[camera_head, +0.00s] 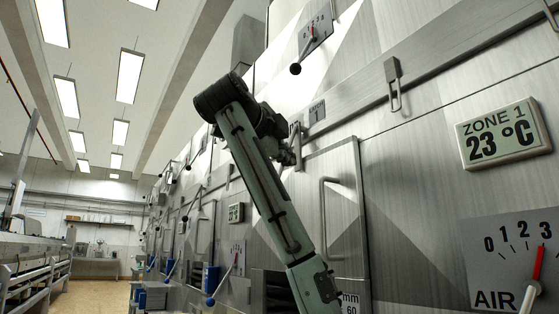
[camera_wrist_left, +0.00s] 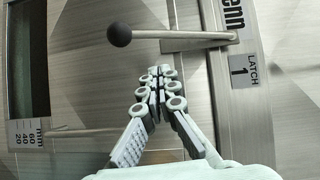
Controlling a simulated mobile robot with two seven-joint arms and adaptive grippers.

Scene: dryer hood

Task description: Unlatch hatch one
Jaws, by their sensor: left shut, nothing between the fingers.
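The latch lever, a thin rod with a black ball knob (camera_wrist_left: 119,35), crosses the top of the left wrist view. Its bracket sits beside the "LATCH 1" label (camera_wrist_left: 248,68). My left gripper (camera_wrist_left: 158,72) is shut and empty, its fingertips a little below the rod in that picture; I cannot tell whether they touch it. In the head view my left gripper (camera_head: 287,157) is small and partly hidden by my arm, near the label plate marked 1 (camera_head: 317,111). Hatch one (camera_head: 340,225) is a brushed-steel panel with a bar handle (camera_head: 326,215), partly hidden by my arm. My right gripper is not in view.
A "ZONE 1 23 °C" display (camera_head: 503,133) and an AIR dial (camera_head: 525,262) are on the steel wall at right. A dial with a black-knobbed lever (camera_head: 312,38) is above. An open aisle (camera_head: 95,291) runs along the left.

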